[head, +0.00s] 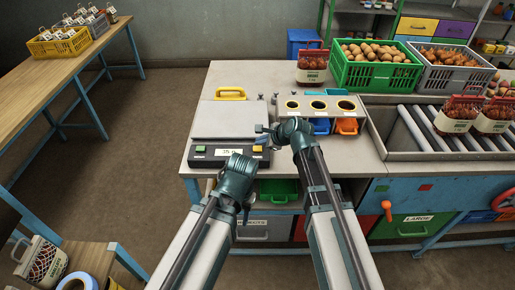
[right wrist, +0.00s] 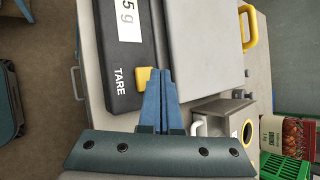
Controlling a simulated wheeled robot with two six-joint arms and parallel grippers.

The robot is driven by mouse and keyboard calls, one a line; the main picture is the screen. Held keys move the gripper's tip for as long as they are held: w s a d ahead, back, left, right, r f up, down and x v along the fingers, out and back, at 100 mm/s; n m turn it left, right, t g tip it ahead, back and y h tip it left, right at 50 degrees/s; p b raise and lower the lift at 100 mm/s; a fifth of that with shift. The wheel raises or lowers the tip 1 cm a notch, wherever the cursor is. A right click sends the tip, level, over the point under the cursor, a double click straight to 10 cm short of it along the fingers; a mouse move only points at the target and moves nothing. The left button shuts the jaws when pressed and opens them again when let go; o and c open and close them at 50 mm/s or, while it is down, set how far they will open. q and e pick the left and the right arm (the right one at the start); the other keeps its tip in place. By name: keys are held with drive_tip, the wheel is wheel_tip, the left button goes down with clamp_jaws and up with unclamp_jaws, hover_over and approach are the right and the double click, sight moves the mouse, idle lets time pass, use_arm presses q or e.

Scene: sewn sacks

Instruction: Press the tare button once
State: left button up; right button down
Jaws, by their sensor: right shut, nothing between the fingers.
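The scale has a pale flat plate (head: 230,118) and a dark front panel (head: 215,161) with a display. The yellow tare button (head: 257,148) is at the panel's right end, and a green button (head: 200,149) is at its left end. In the right wrist view the yellow button (right wrist: 142,77) sits beside the word TARE. My right gripper (head: 262,130) is shut and empty near the panel's right end. Its fingertips (right wrist: 160,72) appear right beside the button; I cannot tell whether they touch it. My left gripper (head: 243,208) is low before the bench's front edge; its fingers are unclear.
A row of small bins (head: 317,106) with round openings stands right of the scale. A yellow handle (head: 230,94) lies behind the plate. Green (head: 375,73) and grey crates, a roller track (head: 415,128) and filled sacks (head: 311,68) occupy the back and right.

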sight(260, 149)
drive_tip(key=shift+f, duration=0.1)
drive_tip(key=shift+f+b, duration=0.3)
drive_tip(key=shift+b, duration=0.15)
drive_tip(key=shift+f+b, duration=0.45)
idle(0.5)
drive_tip(key=shift+r, duration=0.15)
drive_tip(key=shift+r+p, duration=0.7)
drive_tip(key=shift+p, duration=0.2)
wheel_tip(260, 149, up, 5)
drive_tip(key=p, duration=0.5)
drive_tip(key=shift+r, duration=0.1)
